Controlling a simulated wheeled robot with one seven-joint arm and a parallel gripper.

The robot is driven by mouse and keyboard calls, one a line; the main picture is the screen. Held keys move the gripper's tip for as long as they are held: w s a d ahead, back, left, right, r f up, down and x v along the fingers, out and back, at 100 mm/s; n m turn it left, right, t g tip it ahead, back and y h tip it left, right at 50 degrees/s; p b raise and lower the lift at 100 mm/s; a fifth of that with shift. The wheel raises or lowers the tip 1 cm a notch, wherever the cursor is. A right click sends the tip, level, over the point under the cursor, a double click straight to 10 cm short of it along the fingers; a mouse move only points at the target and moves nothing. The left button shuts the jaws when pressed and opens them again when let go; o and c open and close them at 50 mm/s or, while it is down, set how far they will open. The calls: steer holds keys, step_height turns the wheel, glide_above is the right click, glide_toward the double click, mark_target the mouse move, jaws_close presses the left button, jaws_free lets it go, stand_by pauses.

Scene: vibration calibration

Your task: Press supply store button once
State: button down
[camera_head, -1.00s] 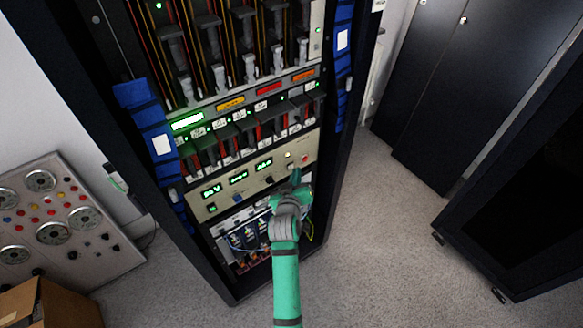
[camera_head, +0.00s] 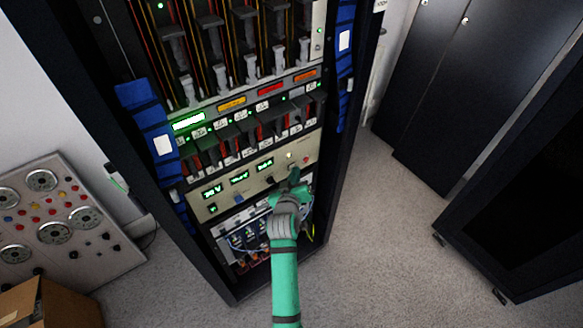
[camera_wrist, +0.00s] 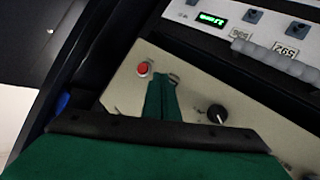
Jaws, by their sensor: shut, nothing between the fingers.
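The power supply panel (camera_head: 225,205) is a beige strip low in the rack, with green displays (camera_head: 240,178), knobs and buttons. My green gripper (camera_head: 294,175) is at its right part, fingers together and empty. In the wrist view the closed fingertips (camera_wrist: 163,78) are at the panel face, between a red button (camera_wrist: 143,69) and a black knob (camera_wrist: 217,113). A small grey button-like part (camera_wrist: 174,79) shows just beside the tips, mostly hidden by them. I cannot read its label or tell whether it is touched or pressed.
The dark rack frame (camera_head: 348,105) stands right of the panel, with blue straps on both sides. Modules with a green display (camera_head: 188,121) sit above; wired equipment (camera_head: 248,236) sits below. Dark cabinets (camera_head: 430,95) stand at right. Grey floor between is clear.

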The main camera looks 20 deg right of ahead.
steer(key=shift+w, duration=0.1)
stand_by(0.3)
steer(key=shift+s+d, duration=0.25)
steer(key=shift+s, duration=0.7)
steer(key=s, duration=0.1)
steer(key=s+d, duration=0.1)
steer(key=s, duration=0.2)
steer(key=shift+s+d, duration=0.2)
steer(key=shift+d, duration=0.1)
steer(key=shift+a, duration=0.1)
